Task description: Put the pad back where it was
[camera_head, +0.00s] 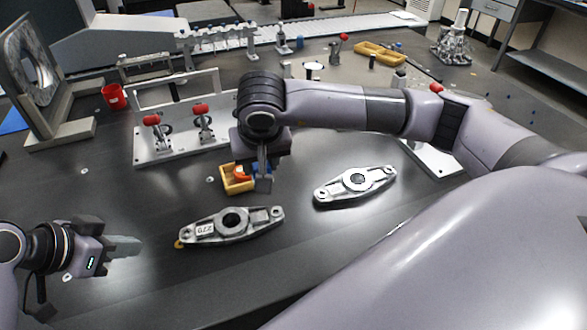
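My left gripper (138,244) is at the lower left, above the dark table. Its fingers overlap into one grey-green block, so I cannot tell whether it is open or shut. My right gripper (264,185) points down beside a small yellow bin (231,184) with orange and blue things in or by it. Its fingers show edge-on and their gap is hidden. A metal link part labelled 279 (232,225) lies in front, with a small yellow piece (179,244) at its left end. I cannot make out clearly which thing is the pad.
A second metal link part (355,185) lies to the right. A fixture plate with red-handled clamps (150,153) stands behind. A red cup (114,97) and a yellow tray (380,54) are farther back.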

